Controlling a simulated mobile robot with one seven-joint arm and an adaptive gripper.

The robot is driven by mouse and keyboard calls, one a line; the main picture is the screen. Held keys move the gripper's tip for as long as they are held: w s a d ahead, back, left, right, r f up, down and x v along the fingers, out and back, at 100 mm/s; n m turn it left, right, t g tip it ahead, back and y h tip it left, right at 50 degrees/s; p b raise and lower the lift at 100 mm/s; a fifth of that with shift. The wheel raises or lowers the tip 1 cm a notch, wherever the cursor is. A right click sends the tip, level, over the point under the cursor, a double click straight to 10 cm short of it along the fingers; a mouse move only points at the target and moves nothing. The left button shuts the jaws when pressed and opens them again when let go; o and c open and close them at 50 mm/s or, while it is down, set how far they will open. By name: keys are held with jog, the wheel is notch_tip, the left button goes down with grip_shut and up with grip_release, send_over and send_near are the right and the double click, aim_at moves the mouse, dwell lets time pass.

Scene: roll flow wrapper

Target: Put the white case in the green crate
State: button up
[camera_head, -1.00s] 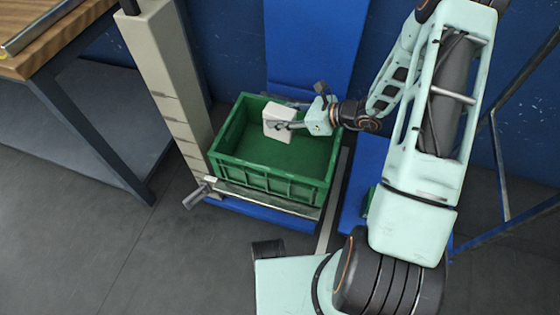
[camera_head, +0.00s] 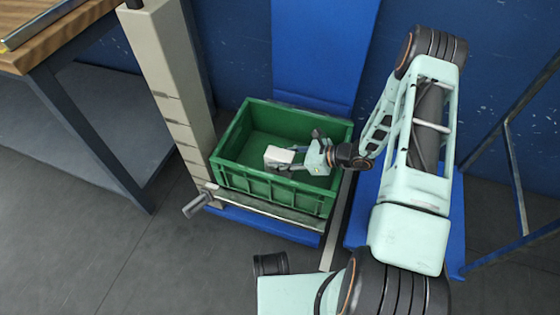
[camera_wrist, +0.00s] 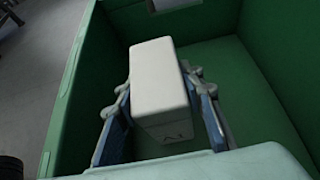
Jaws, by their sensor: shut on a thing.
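The white case (camera_head: 279,156) is a small pale box held at the end of my gripper (camera_head: 293,160). In the wrist view the white case (camera_wrist: 160,80) sits between the two fingers of my gripper (camera_wrist: 162,105), one on each side, shut on it. The green crate (camera_head: 226,174) is open-topped. The case and the gripper are over the crate's front part, seemingly within its walls. In the wrist view the green crate's wall (camera_wrist: 70,85) and floor surround the case. A gap to the floor is hard to judge.
The crate stands on a blue base (camera_head: 275,230) with a metal front edge. A beige column (camera_head: 168,80) rises at its left, with a handle (camera_head: 196,203) near the crate's front left corner. A wooden-topped table (camera_head: 50,40) is farther left. Blue wall behind.

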jog(key=shift+f, duration=0.1)
jog(key=shift+f+b, duration=0.5)
jog(key=shift+f, duration=0.15)
jog(key=shift+r, duration=0.1)
jog(key=o, duration=1.3)
jog(key=shift+r+p, duration=0.4)
jog(key=shift+p, duration=0.05)
jog(key=p+v, duration=0.3)
jog(key=v, duration=0.9)
jog(key=shift+r, duration=0.2)
